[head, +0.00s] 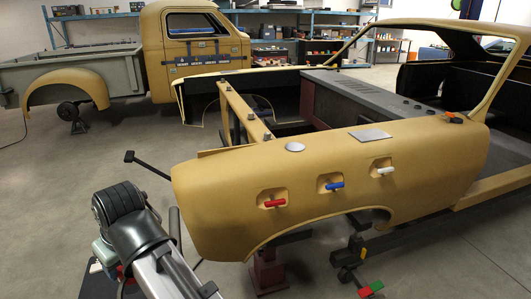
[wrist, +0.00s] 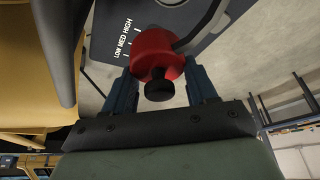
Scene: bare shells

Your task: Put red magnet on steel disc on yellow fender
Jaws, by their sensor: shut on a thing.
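In the wrist view the red magnet (wrist: 156,52) is a red cylinder with a black knob towards me. My gripper (wrist: 160,68) is shut on it, one blue finger on each side. Behind it is a dark panel (wrist: 118,28) marked LOW MED HIGH; I cannot tell whether the magnet touches it. In the head view my arm is at the lower left and mostly hides the gripper. A small red patch shows beside it. The yellow fender (head: 225,190) is to the right. The bare round steel disc (head: 295,147) lies on its top, left of a grey rectangular plate (head: 370,135).
Red (head: 274,203), blue (head: 334,186) and white (head: 385,171) handles sit in recesses on the fender's side. An orange item (head: 452,118) lies farther right on the body. A black bar (head: 150,165) sticks out left of the fender. A yellow truck (head: 190,55) stands behind.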

